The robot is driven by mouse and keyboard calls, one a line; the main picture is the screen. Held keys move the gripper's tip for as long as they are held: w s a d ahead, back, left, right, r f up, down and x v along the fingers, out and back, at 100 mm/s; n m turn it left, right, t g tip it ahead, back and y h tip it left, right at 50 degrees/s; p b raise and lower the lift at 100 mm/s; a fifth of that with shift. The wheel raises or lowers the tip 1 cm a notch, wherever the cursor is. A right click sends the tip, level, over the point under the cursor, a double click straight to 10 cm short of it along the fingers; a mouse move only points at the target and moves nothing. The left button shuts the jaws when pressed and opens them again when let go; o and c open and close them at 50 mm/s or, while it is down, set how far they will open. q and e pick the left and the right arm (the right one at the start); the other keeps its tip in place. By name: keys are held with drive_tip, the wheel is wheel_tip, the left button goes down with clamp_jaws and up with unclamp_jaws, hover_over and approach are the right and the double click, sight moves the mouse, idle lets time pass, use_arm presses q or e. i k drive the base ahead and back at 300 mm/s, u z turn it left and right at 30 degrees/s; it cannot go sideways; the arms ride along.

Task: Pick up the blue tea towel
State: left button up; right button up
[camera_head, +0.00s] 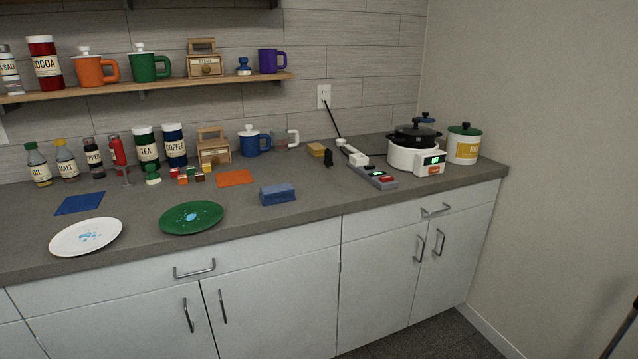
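A flat blue square (79,204) lies on the grey counter at the left, behind the white plate; it looks like a thin cloth. A thicker blue block-like item (278,194) lies near the counter's front edge, right of the green plate. I cannot tell for sure which of these two is the blue tea towel. Neither is covered by anything. Neither of my grippers is in view.
A white plate (86,237) and a green plate (192,217), both with light blue marks, are near the front edge. An orange square (235,178) lies behind. Jars and bottles line the wall. A white cooker with a black pot (416,136) stands right.

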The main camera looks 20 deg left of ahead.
sight(278, 193)
drive_tip(key=u, duration=0.35)
drive_tip(key=i, duration=0.95)
drive_tip(key=u, duration=0.8)
